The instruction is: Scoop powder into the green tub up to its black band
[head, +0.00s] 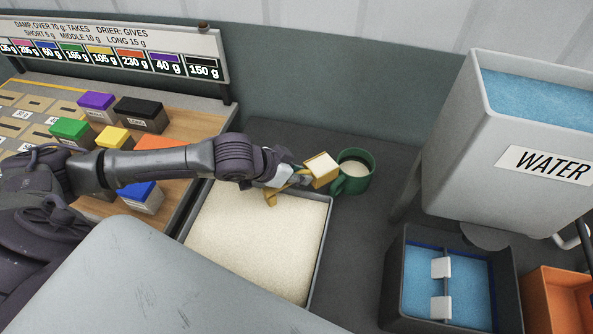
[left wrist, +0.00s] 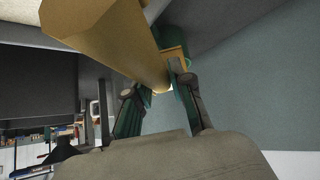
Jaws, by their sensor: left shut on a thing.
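The green tub (head: 366,186) stands upright on the dark bench with pale powder inside, below its rim. My left gripper (head: 286,181) is shut on a yellow scoop (head: 322,181), which also looms large in the left wrist view (left wrist: 110,38). The scoop's bowl shows pale powder at its top and is just left of the tub's rim; I cannot tell whether they touch. The powder tray (head: 323,243) lies below and left of the gripper, with a wide bed of powder. My right gripper is out of view.
A large grey water tank (head: 450,140) stands at the right, above a dark bin of blue water (head: 400,285). An orange box (head: 560,290) is at lower right. Coloured blocks sit on a wooden board (head: 185,130) at left, below a weight sign (head: 120,45).

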